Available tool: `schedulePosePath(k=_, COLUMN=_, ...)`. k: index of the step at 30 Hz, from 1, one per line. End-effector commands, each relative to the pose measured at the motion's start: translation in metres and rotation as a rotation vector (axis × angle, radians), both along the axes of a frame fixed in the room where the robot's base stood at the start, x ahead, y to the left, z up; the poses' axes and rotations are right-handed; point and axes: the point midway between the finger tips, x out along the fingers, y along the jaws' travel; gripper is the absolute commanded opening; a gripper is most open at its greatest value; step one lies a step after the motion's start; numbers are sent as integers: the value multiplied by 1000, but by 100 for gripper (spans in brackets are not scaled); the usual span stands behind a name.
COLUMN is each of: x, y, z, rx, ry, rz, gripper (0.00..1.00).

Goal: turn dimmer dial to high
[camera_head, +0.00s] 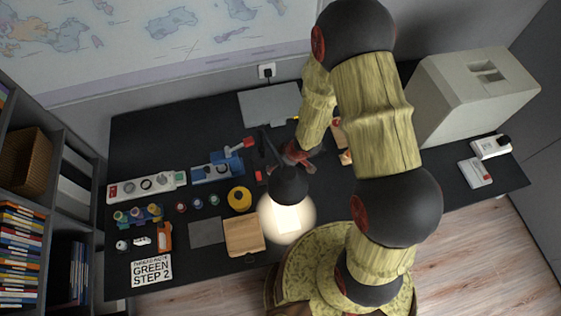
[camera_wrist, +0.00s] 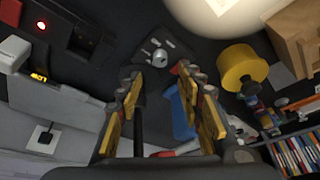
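The dimmer dial (camera_wrist: 160,58) is a small silver knob on a dark plate (camera_wrist: 150,45) in the wrist view, just beyond my fingertips. I cannot make out its pointer or setting. In the head view it is hidden by the lamp and my arm. The lamp (camera_head: 289,185) has a dark shade and a glowing bulb (camera_head: 286,216); its bright glow (camera_wrist: 225,8) shows at the top of the wrist view. My gripper (camera_wrist: 160,75) is open, with its yellow-padded fingers to either side of the dial's line and apart from the dial. In the head view my gripper (camera_head: 292,155) is low over the desk behind the lamp.
A yellow round container (camera_head: 239,199) and a blue device with a red handle (camera_head: 218,168) are left of the lamp. A wooden block (camera_head: 243,235) is in front. A grey laptop-like panel (camera_head: 270,103) lies behind, and a large beige box (camera_head: 470,90) stands right.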

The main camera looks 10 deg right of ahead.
Motion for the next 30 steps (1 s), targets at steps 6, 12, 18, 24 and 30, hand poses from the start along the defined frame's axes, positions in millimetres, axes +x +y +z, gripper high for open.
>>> schedulePosePath(k=6, x=-8, y=-9, z=30, rx=0, ry=-2, rz=1, gripper=37)
schedulePosePath(k=12, x=-12, y=-11, z=38, rx=-1, ry=1, rz=0, gripper=37)
schedulePosePath(k=18, x=-12, y=-11, z=38, rx=-1, ry=1, rz=0, gripper=37)
schedulePosePath(k=24, x=-12, y=-11, z=38, rx=-1, ry=1, rz=0, gripper=37)
schedulePosePath(k=30, x=-12, y=-11, z=38, rx=-1, ry=1, rz=0, gripper=37)
